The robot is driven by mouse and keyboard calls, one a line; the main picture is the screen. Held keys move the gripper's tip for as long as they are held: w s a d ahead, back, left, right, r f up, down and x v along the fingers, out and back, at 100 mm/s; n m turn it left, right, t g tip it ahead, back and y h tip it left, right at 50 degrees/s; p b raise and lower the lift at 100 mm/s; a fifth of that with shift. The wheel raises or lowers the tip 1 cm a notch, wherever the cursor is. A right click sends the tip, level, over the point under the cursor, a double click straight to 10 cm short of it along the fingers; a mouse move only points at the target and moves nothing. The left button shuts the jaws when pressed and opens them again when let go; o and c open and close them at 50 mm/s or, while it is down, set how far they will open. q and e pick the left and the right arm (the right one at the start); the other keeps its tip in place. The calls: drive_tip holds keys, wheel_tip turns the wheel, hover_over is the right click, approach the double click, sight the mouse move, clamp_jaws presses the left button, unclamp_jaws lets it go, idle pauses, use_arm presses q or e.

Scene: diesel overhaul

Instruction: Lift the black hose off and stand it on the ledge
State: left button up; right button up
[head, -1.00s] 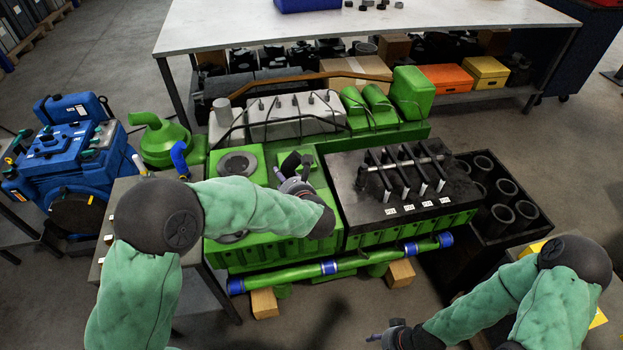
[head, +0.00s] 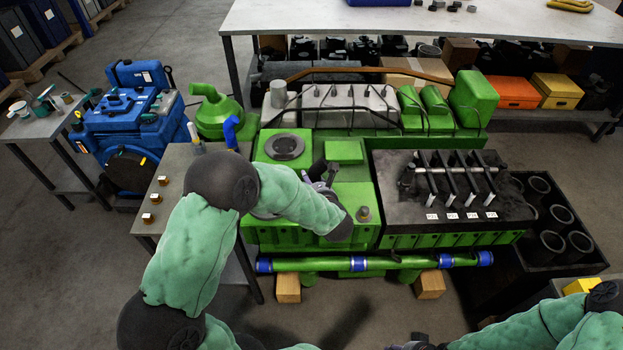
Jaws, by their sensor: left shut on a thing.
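My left gripper (head: 324,183) is above the green engine block (head: 356,196), left of the black cylinder head, and its arm reaches in from the left. It is shut on the black hose (head: 318,169), a short dark piece, partly hidden behind the gripper. Whether the hose is clear of the engine is hard to tell. A round port with a brownish top (head: 363,214) stands on the block to the right of the gripper. I cannot tell which surface is the ledge. My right gripper (head: 408,346) is at the bottom edge, mostly cut off.
The black head (head: 395,212) carries a row of upright rockers on a rod. A crate (head: 567,272) of dark cylinders stands at right. A grey side table (head: 177,178) with small brass pieces is at left. A blue pipe end (head: 232,131) stands near the block.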

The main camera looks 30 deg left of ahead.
use_arm(q)
drive_tip(key=shift+f, duration=0.65)
drive_tip(key=o, duration=1.5)
